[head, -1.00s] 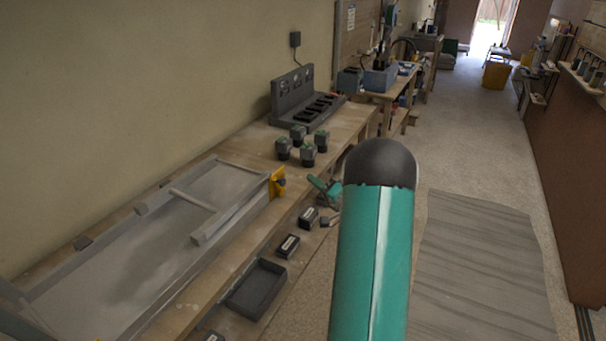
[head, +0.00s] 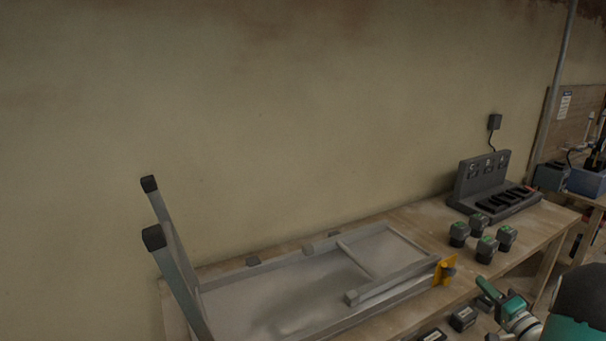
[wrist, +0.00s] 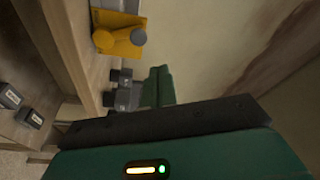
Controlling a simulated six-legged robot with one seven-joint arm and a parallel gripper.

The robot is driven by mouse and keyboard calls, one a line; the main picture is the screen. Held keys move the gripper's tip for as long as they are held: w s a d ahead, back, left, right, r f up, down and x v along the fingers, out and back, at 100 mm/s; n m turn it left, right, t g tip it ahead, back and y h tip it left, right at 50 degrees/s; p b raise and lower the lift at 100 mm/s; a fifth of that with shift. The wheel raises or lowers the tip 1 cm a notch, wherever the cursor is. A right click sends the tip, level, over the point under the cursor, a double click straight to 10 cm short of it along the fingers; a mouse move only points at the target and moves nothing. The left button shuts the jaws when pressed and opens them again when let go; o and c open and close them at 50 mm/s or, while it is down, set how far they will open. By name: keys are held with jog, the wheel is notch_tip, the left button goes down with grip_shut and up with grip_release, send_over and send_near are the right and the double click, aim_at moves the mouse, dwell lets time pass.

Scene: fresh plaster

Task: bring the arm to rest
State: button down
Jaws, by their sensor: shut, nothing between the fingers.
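In the wrist view, my gripper (wrist: 158,88) shows as green fingers pressed together beyond the dark edge of the green hand. Nothing is held between them. The fingers point toward several grey battery-like blocks, which are partly hidden behind them. A yellow clamp-like piece (wrist: 120,40) is just up and left of the fingers, apart from them. In the head view, a rounded dark and teal part of my arm fills the lower right corner, with smaller teal and grey parts beside it at the bench's front edge.
A wooden bench (head: 425,215) runs along the plaster wall. It carries a grey frame-and-tray piece (head: 385,290), several batteries (head: 480,224) and a dark charger rack (head: 490,190). Grey rails (head: 175,255) rise at left. Small dark boxes (head: 463,318) sit below the bench front.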

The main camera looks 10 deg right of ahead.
jog(key=s+a+r+n+g+y, duration=0.1)
jog(key=a+r+n+g+y, duration=0.2)
jog(key=a, duration=0.7)
jog(key=s+a+r+n+g+y, duration=0.15)
jog(key=a+g, duration=0.25)
jog(key=a, duration=0.6)
jog(key=s+a+r+n+g+y, duration=0.1)
jog(key=a+r+n+g+y, duration=0.25)
jog(key=a, duration=0.75)
jog(key=s+a+r+n+g+h, duration=0.1)
jog(key=s+a+h, duration=0.2)
jog(key=s, duration=0.6)
jog(key=s+a+n+g+h, duration=0.2)
jog(key=s+a+h, duration=0.2)
jog(key=s+h, duration=0.3)
jog(key=shift+s+a+r+h, duration=0.15)
jog(key=shift+s+r+h, duration=0.2)
jog(key=shift+s, duration=0.85)
